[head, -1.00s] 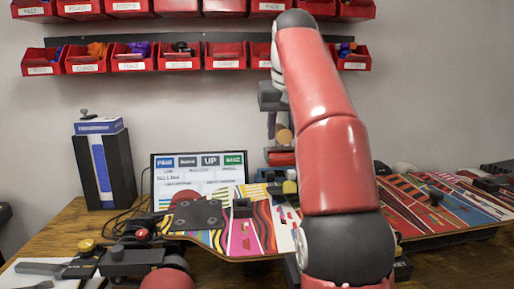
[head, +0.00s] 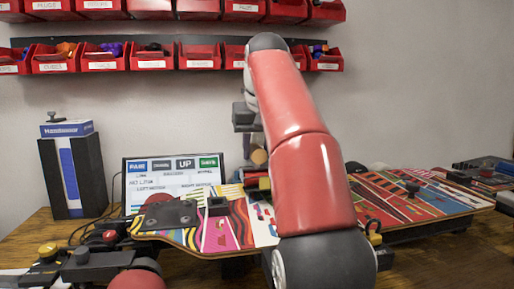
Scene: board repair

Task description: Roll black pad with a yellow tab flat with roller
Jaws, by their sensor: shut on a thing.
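My gripper (head: 246,125) is partly hidden behind my arm and is shut on the roller. The roller's tan round handle end (head: 259,157) shows below the jaws, with a red part under it. The roller is low over the middle of the colourful board (head: 210,238). A small yellow patch (head: 264,183), likely the tab of the black pad, shows just under the roller beside my arm. The pad itself is mostly hidden, so I cannot tell whether the roller touches it.
A screen (head: 172,178) stands behind the board. A black and blue box (head: 70,172) stands at the back left. Red bins (head: 200,58) hang on the wall. Black board hardware (head: 110,262) crowds the front left. My arm covers the board's middle right.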

